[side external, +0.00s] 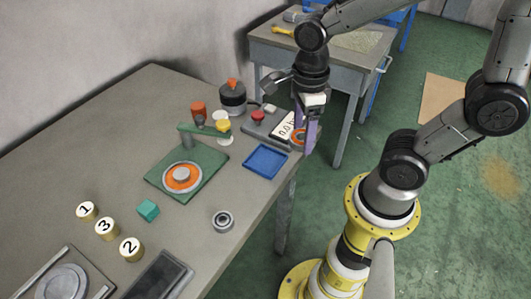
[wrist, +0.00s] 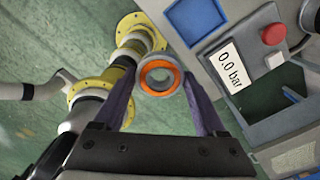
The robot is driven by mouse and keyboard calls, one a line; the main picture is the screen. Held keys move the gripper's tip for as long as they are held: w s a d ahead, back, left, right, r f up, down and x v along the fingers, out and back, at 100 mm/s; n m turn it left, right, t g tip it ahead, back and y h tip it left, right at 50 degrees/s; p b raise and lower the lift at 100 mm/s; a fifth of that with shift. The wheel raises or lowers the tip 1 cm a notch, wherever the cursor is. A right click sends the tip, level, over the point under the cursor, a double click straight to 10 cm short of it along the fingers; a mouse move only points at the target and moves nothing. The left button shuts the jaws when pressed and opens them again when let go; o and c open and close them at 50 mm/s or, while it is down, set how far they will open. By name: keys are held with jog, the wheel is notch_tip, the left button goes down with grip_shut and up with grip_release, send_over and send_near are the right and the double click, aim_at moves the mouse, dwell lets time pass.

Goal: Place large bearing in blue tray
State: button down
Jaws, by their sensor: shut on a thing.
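My gripper (wrist: 160,82) is shut on an orange-and-grey ring-shaped bearing (wrist: 160,77), held between the tips of its two purple fingers. In the side external view, my gripper (side external: 304,138) points down by the table's right edge, with the bearing (side external: 298,136) partly hidden by a finger. The blue tray (side external: 265,161) lies on the table below and left of the gripper and looks empty. It also shows at the top of the wrist view (wrist: 195,18), apart from the bearing. Another, metallic bearing (side external: 223,219) lies on the table nearer the front.
A pressure device with a "0.0 bar" display (side external: 285,128) and red button (side external: 258,115) stands beside my gripper. A green press plate (side external: 160,181) with an orange ring part is left of the tray. Numbered cylinders and a teal block (side external: 148,210) stand further left.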

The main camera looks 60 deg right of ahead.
jog(key=w+f, duration=0.2)
jog(key=w, duration=0.2)
send_over(266, 161)
jog(key=f, duration=0.5)
jog(key=shift+s, duration=0.2)
jog(key=shift+w+f, duration=0.2)
jog(key=shift+f, duration=0.05)
jog(key=shift+w+f, duration=0.1)
jog(key=shift+f, duration=1.5)
jog(key=shift+f, duration=0.15)
jog(key=shift+c, duration=1.1)
grip_release()
